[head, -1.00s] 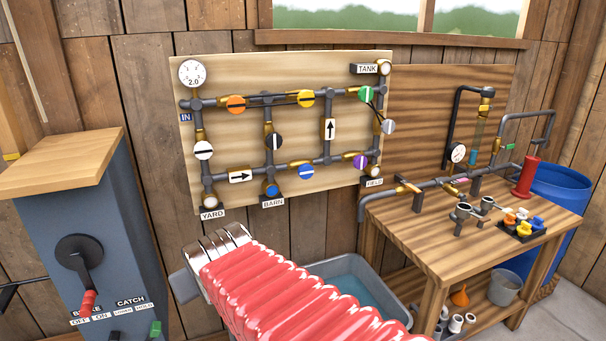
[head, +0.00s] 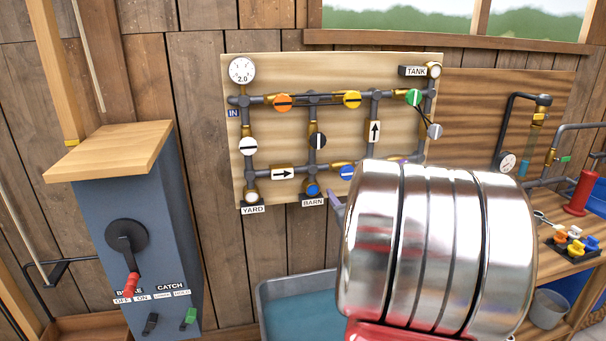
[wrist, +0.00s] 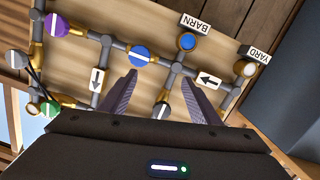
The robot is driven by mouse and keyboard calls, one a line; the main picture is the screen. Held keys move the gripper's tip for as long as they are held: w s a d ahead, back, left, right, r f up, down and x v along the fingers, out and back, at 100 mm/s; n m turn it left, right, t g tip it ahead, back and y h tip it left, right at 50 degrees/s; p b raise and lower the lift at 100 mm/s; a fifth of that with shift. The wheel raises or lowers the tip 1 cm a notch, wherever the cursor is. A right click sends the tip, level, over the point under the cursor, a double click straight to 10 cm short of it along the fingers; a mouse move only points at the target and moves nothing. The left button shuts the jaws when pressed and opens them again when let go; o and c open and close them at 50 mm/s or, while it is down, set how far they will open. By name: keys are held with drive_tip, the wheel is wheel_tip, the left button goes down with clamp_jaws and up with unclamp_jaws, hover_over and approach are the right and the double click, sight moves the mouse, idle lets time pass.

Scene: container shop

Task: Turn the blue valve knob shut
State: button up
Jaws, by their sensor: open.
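The blue valve knob (head: 347,173) sits on the lower pipe of the board, partly beside my arm in the head view. In the wrist view the blue knob (wrist: 139,55) is round, with a white bar lying roughly along its pipe. My gripper (wrist: 160,77) is open and empty, its two dark fingers pointing at the board. The knob lies just beyond the left fingertip, not between the fingers. In the head view my arm hides most of the gripper; only a finger shows left of it.
A blue-centred outlet (wrist: 187,41) at the BARN label is close by. A purple knob (wrist: 55,24) and a black knob (wrist: 161,111) are on neighbouring pipes. A grey tub (head: 290,300) stands below the board, and a grey lever cabinet (head: 150,220) at left.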

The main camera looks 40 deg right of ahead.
sight(348, 174)
drive_tip(key=shift+t, duration=0.7)
drive_tip(key=s+d, duration=0.1)
drive_tip(key=d, duration=0.1)
drive_tip(key=s+d+f, duration=0.1)
drive_tip(key=s+d, duration=0.1)
drive_tip(key=shift+s, duration=0.3)
drive_tip(key=shift+w+d, duration=0.1)
drive_tip(key=shift+w, duration=0.05)
drive_tip(key=x, duration=1.3)
drive_tip(key=shift+w+d, duration=0.1)
drive_tip(key=shift+w, duration=0.1)
